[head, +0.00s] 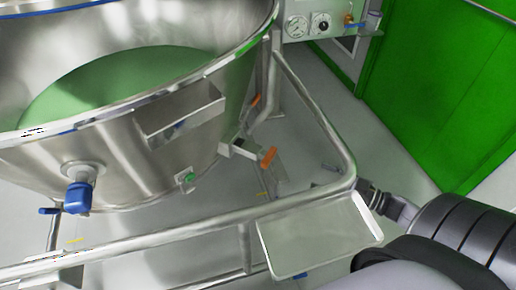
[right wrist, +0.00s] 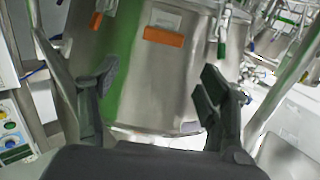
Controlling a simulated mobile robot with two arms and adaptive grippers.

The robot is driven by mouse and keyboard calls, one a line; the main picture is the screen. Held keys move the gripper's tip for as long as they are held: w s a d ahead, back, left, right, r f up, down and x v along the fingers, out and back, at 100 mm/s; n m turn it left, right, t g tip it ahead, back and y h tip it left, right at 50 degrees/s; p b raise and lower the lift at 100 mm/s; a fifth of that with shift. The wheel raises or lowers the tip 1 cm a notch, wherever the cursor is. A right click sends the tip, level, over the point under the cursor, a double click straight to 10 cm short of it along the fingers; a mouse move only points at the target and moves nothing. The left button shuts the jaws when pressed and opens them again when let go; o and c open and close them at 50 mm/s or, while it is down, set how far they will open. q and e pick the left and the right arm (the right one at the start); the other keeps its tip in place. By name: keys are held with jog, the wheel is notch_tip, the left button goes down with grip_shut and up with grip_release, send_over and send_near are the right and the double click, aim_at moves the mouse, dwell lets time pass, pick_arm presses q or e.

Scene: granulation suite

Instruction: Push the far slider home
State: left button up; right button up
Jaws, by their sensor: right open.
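Two orange tabs show low on the right side of the big steel bowl in the head view. The farther tab (head: 254,101) is partly hidden behind the bowl and frame. The nearer tab (head: 268,156) is on a small metal part. I cannot tell for sure which is the far slider. In the right wrist view an orange plate (right wrist: 164,37) is ahead, above the space between the fingers, and a smaller orange piece (right wrist: 96,20) is at upper left. My right gripper (right wrist: 158,92) is open with nothing between its fingers. My left gripper is not in view.
The steel bowl (head: 110,150) has a blue-handled valve (head: 78,196). A tubular rail (head: 180,232) and a small metal tray (head: 318,238) lie between my right arm and the bowl. A green wall (head: 450,90) is at right, with open grey floor (head: 375,125) before it.

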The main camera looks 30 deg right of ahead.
aim_at(272, 157)
jog(key=shift+o, duration=0.6)
jog(key=shift+w+a+r+y, duration=0.2)
jog(key=shift+w+r+y, duration=0.05)
jog(key=shift+r+y, duration=0.15)
jog(key=shift+o, duration=0.7)
jog(key=shift+w+a+r, duration=0.1)
jog(key=shift+w+a, duration=0.15)
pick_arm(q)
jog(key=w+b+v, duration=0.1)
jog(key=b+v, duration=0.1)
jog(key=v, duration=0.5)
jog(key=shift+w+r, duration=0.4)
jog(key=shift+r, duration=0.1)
pick_arm(e)
jog(key=shift+o, duration=0.2)
jog(key=x, duration=1.6)
jog(key=shift+w, duration=0.2)
jog(key=shift+c, duration=0.6)
